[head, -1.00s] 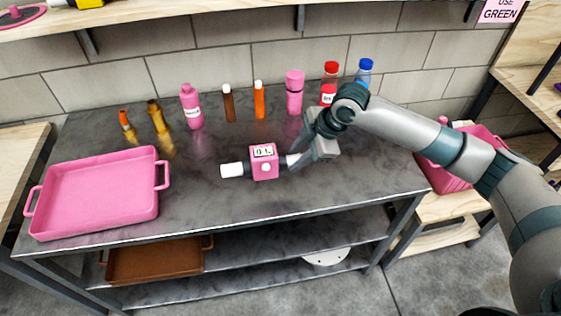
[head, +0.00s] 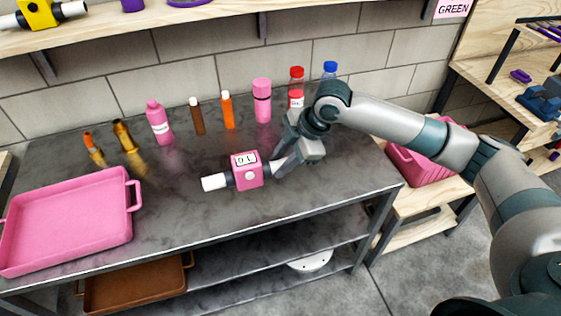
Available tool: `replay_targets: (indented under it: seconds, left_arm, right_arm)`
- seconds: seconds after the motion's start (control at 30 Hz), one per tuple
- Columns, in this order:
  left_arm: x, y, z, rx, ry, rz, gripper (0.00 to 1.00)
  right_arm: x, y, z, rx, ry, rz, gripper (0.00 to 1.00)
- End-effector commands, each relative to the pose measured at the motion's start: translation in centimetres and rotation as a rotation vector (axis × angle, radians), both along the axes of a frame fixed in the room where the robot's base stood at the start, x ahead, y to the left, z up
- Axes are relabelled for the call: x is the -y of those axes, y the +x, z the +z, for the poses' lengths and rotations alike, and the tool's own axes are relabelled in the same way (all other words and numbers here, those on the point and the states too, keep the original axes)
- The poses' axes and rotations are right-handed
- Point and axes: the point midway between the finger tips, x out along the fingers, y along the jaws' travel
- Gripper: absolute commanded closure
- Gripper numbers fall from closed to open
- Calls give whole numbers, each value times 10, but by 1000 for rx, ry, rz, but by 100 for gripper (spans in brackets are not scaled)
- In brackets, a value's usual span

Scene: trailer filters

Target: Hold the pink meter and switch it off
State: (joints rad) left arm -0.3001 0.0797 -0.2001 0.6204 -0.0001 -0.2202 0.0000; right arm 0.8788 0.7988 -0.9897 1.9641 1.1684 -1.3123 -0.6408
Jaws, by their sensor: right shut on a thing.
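The pink meter (head: 247,176) is on the grey metal table in the head view, a pink block with a small display, a round pale knob on its front and a white-tipped dark stub on its left side. The display reads roughly "0 1", partly too small to read. My right gripper (head: 277,169) comes from the right and is shut on the meter's right-hand end, which its fingers partly hide. I cannot tell whether the meter touches the table. My left gripper is not in view.
A pink tray (head: 130,196) stands at the table's left, with a brown tray (head: 187,260) on the shelf below. Several bottles, including a pink bottle (head: 159,124) and a pink tumbler (head: 262,101), line the back. A pink crate (head: 405,165) stands at right. The table front is clear.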

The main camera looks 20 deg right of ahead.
Motion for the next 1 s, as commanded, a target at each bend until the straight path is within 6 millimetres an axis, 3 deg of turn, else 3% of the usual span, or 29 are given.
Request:
replay_targets:
  seconds: [1.0]
  left_arm:
    - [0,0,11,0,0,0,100]
  right_arm:
    - [-32,25,1,1,2,1,100]
